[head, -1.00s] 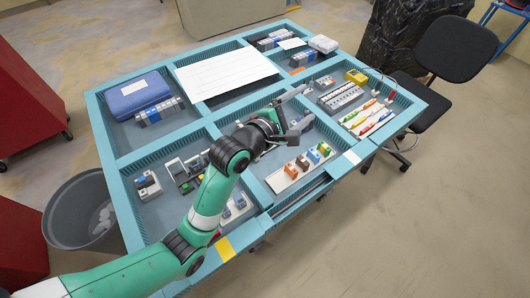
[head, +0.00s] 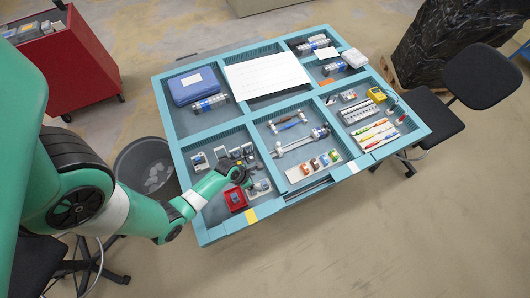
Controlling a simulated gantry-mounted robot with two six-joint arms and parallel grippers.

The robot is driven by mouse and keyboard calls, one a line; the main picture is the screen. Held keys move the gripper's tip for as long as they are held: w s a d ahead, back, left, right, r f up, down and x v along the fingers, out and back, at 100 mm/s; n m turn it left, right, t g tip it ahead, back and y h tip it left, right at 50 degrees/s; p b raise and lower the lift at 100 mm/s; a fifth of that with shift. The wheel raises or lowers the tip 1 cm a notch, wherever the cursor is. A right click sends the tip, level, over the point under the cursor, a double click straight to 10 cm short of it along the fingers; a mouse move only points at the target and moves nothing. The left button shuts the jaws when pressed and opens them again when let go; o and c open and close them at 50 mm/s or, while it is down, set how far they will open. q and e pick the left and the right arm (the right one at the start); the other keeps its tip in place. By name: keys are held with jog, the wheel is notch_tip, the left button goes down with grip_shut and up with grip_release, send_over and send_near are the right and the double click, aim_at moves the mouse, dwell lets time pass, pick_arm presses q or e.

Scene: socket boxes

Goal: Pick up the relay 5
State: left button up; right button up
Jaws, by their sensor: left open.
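My left gripper (head: 247,176) is over the front-left compartment of the teal table, among small grey modules, with its jaws open. It is small in the view, and I see nothing held in it. Near it are a grey module pair (head: 260,188), a grey-black module group (head: 235,154) and another small module (head: 200,161). A row of small coloured blocks (head: 317,163) sits on a white strip in the front-middle compartment, clear of the gripper. No label is readable, so I cannot tell which piece is relay 5. My right gripper is not in view.
A small red box (head: 235,199) lies just in front of the gripper. Teal dividers (head: 247,128) separate the compartments. The middle one also holds two rod-like tools (head: 302,141). A blue case (head: 193,86) and a white sheet (head: 266,73) lie behind. A bin (head: 146,170) stands left of the table.

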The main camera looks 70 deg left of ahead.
aim_at(264, 184)
pick_arm(q)
jog(key=b+x, duration=0.5)
jog(key=x, duration=0.1)
jog(key=shift+r, duration=0.1)
jog(key=b+x, duration=0.2)
jog(key=x, duration=0.2)
jog(key=shift+w+b, duration=0.15)
jog(key=shift+b, duration=0.15)
jog(key=shift+w+a+f, duration=0.1)
jog(key=shift+w+f, duration=0.1)
jog(key=shift+f, duration=0.25)
grip_shut()
